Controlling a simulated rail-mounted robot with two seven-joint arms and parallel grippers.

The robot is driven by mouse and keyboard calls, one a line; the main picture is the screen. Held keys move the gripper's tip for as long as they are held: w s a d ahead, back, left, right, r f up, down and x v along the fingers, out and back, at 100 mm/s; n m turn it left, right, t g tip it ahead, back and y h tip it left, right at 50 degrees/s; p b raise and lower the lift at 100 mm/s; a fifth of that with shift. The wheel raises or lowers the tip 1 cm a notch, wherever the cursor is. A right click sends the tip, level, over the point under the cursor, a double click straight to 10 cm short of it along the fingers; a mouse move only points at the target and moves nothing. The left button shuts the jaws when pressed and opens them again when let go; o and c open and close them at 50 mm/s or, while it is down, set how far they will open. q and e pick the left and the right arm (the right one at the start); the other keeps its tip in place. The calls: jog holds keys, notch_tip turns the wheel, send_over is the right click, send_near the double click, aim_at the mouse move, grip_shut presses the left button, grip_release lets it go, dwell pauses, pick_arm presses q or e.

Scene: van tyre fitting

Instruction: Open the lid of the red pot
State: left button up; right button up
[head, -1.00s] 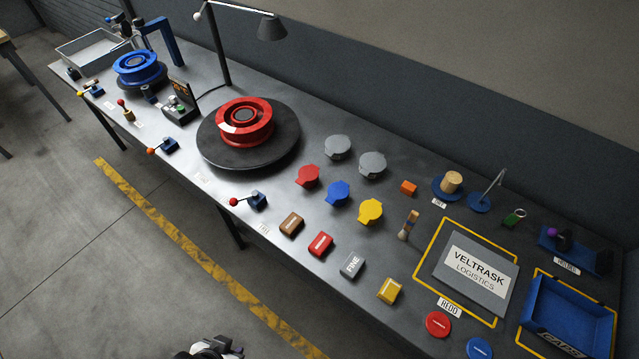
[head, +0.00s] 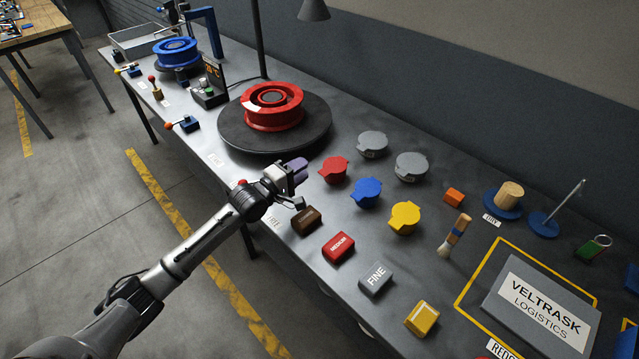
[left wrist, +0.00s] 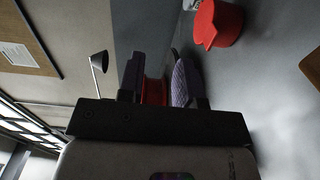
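The red pot (head: 334,170) stands on the grey bench with its lid down flat on top. A small tab juts from its rim. It also shows at the upper right of the left wrist view (left wrist: 218,24). My left gripper (head: 299,168) is in the air to the left of the red pot, apart from it. Its purple-padded fingers (left wrist: 160,80) are spread in the left wrist view, with something red, likely the wheel, showing between them. I see nothing held. My right gripper is not in view.
A blue pot (head: 366,192), a yellow pot (head: 404,217) and two grey pots (head: 411,166) stand close by. A red wheel (head: 272,110) on a dark turntable (head: 232,134) is behind. Brown, red, grey and yellow blocks (head: 338,247) line the front edge.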

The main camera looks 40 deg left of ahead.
pick_arm(q)
jog(key=f, duration=0.1)
jog(key=b, duration=0.3)
send_near(333, 167)
jog(key=w, duration=0.1)
jog(key=w+b, duration=0.1)
jog(key=w, duration=0.1)
jog(key=shift+f+b, duration=0.25)
jog(key=shift+b, duration=0.05)
jog(key=shift+w+d, duration=0.1)
jog(key=shift+w, duration=0.75)
jog(key=shift+c, duration=0.6)
grip_shut()
